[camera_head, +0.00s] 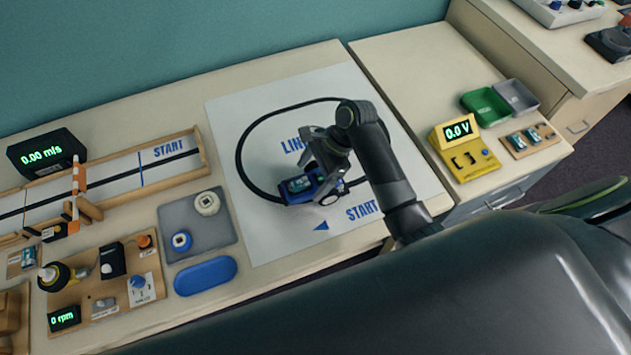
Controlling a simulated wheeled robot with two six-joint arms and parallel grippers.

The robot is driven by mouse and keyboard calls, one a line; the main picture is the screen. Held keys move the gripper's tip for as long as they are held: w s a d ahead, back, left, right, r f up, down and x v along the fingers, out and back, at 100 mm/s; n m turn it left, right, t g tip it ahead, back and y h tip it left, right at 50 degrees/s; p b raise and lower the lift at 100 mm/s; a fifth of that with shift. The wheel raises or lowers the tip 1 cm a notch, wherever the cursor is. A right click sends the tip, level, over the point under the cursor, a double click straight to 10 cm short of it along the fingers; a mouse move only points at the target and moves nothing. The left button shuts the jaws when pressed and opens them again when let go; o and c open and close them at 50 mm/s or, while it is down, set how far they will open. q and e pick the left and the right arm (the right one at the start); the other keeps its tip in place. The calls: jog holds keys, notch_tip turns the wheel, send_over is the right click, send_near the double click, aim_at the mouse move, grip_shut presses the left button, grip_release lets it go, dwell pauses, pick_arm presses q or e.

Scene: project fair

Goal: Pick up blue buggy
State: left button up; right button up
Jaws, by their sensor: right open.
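The blue buggy (299,190) sits on the white line-track sheet (270,240), on the lower part of the black loop, near the blue arrow and START print. It has a blue body with a small green-lit board on top and wheels at its sides. My right gripper (318,178) reaches down over the buggy's right part. Its jaws are open, with the fingers close around or over the buggy; I cannot tell whether they touch it. The gripper hides part of the buggy. My left gripper is not in view.
A grey tray (209,243) with two round parts and a blue oval dish (205,276) lie left of the sheet. A wooden START track (130,178) is further left. A yellow 0.0 V meter (463,150) and a green bin (486,106) stand right.

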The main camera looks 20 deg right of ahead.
aim_at(310, 181)
jog(key=shift+x, duration=2)
jog(key=shift+d, duration=0.15)
jog(key=c, duration=1)
